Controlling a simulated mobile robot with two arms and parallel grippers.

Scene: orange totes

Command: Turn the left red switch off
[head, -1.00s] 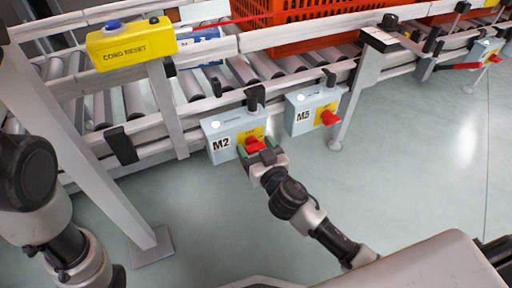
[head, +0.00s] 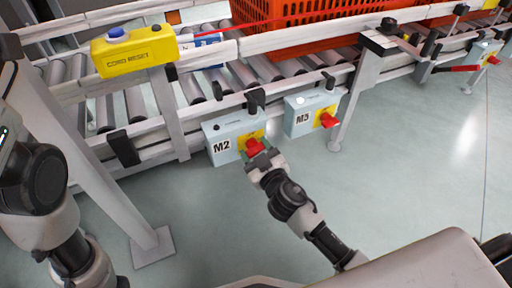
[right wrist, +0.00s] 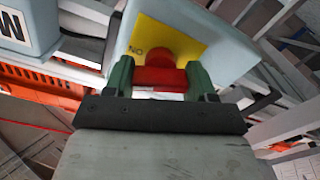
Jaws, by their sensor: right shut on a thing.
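The left red switch (head: 254,147) sits on the yellow plate of the light-blue box M2 (head: 222,130), which hangs on the conveyor's side rail. My right gripper (head: 262,158) is at this switch in the head view. In the right wrist view the green fingers of the right gripper (right wrist: 160,82) stand on both sides of the red switch (right wrist: 168,72), shut on its handle. The yellow plate (right wrist: 160,42) shows behind it. My left gripper is out of view; only left arm links show.
A second box M5 (head: 303,115) with its own red switch (head: 328,120) and a bright white indicator hangs to the right. A yellow cord reset box (head: 135,50), a roller conveyor and an orange tote (head: 300,12) are above. The floor at right is clear.

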